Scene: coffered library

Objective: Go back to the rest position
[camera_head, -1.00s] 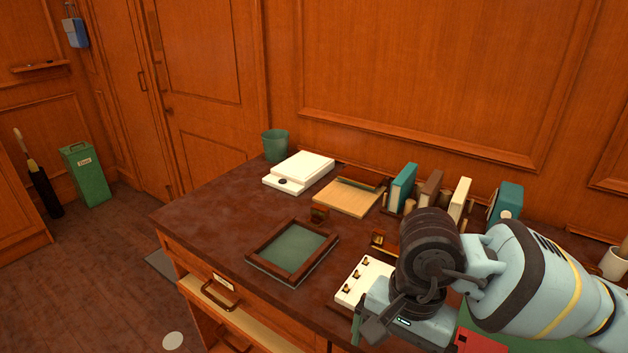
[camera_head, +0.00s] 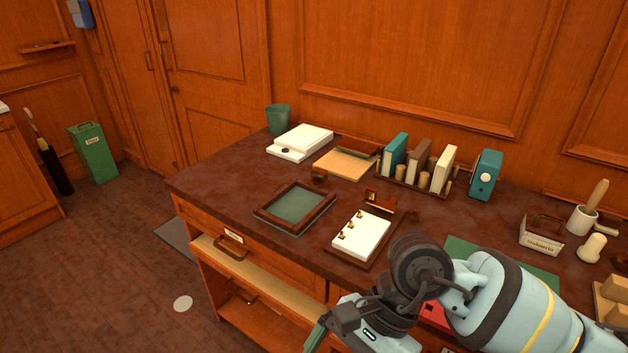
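My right arm comes in from the lower right, and its gripper (camera_head: 320,335) hangs low in front of the desk's front edge. One green-padded finger shows at the bottom of the picture. The other finger is not clear, so I cannot tell whether it is open or shut, and I see nothing held. My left gripper is not in view. The dark desk top (camera_head: 225,185) is behind and beyond the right gripper.
On the desk are a framed green tray (camera_head: 294,206), a white pad with brass pieces (camera_head: 362,237), a row of books (camera_head: 418,162), a teal box (camera_head: 485,175) and a stationery box (camera_head: 541,233).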

